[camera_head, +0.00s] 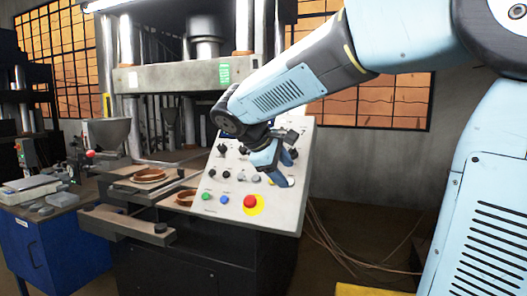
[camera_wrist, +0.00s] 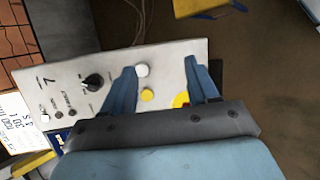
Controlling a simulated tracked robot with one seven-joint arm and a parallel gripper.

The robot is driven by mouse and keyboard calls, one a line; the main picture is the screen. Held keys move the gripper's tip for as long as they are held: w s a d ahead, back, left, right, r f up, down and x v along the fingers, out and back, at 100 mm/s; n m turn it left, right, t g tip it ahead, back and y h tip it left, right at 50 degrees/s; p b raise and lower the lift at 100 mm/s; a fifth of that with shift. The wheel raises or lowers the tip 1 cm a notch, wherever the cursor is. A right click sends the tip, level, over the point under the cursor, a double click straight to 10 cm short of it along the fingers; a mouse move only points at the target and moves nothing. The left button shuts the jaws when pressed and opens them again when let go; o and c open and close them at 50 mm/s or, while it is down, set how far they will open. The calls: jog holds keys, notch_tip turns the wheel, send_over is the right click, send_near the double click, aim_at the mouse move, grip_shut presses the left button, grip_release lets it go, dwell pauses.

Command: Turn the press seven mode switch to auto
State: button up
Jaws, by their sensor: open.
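The press control panel (camera_head: 232,211) slopes toward me in the head view, with several dark knobs in its upper left part. In the wrist view the panel (camera_wrist: 180,62) carries a large "7" mark, and a black rotary knob (camera_wrist: 92,82) sits close to it, left of my fingers. Its small labels are unreadable, so I cannot confirm it is the mode switch. My gripper (camera_wrist: 160,66) is open and empty, its fingers spread over white and yellow buttons. In the head view my gripper (camera_head: 289,168) hovers at the panel's upper right and hides part of it.
A red emergency stop (camera_head: 249,201) on a yellow ring sits low on the panel, near my gripper. Green (camera_head: 206,196) and blue (camera_head: 224,199) buttons lie left of it. The press bed with brown discs (camera_head: 148,175) stands left, beside a blue cabinet (camera_head: 65,250).

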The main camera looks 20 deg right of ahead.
jog(key=w+a+r+n+t+h, duration=0.3)
jog(key=w+a+r+n+h, duration=0.2)
jog(key=w+a, duration=0.7)
jog(key=x, duration=0.9)
jog(key=r+x, duration=0.1)
jog(key=x, duration=0.3)
jog(key=shift+w+d+f, duration=0.15)
jog(key=shift+w+d, duration=0.05)
jog(key=shift+d, duration=0.15)
jog(key=shift+c, duration=0.2)
